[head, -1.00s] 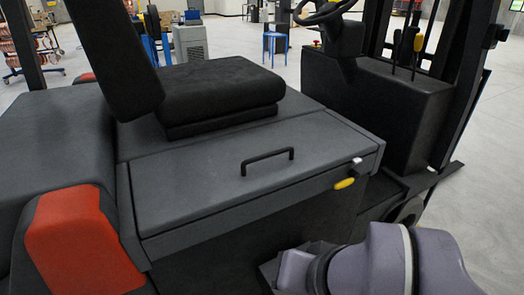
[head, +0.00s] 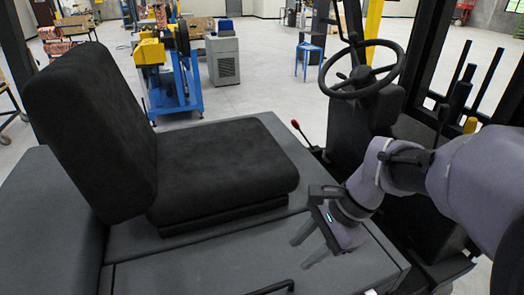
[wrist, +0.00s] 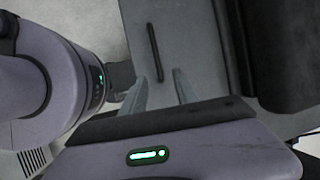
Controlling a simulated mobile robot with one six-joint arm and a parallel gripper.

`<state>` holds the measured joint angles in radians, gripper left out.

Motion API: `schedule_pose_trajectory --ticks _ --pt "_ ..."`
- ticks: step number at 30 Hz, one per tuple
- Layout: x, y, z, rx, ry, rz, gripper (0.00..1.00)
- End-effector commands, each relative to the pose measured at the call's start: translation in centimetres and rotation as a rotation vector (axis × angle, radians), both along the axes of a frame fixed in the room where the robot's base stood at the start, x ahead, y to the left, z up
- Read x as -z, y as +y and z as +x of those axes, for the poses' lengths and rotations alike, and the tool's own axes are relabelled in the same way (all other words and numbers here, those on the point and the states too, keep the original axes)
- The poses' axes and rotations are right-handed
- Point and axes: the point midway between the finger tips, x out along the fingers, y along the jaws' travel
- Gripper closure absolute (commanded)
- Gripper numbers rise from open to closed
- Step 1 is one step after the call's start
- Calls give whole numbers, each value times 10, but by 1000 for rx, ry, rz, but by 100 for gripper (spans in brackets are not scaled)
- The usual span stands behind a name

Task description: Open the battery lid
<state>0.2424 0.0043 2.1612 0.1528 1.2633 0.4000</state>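The battery lid (head: 185,268) is a flat dark grey panel in front of the seat, cut off by the bottom edge of the head view. It looks shut. Its black bar handle (head: 272,287) shows only partly at the bottom edge.
The black seat (head: 220,165) stands just behind the lid. The steering wheel (head: 362,68) and levers (head: 455,100) are at the right, near my arm. A blue and yellow machine (head: 170,75) and a grey cabinet (head: 222,60) stand farther back on the floor.

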Motion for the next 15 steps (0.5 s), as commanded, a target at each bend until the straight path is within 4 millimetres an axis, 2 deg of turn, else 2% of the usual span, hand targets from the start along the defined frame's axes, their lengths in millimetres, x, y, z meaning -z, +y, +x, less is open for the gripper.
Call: schedule_pose_trajectory --ticks 9,15 --pt "91 39 4 -7 3 -2 64" --pt "134 59 7 -6 -1 -4 64"
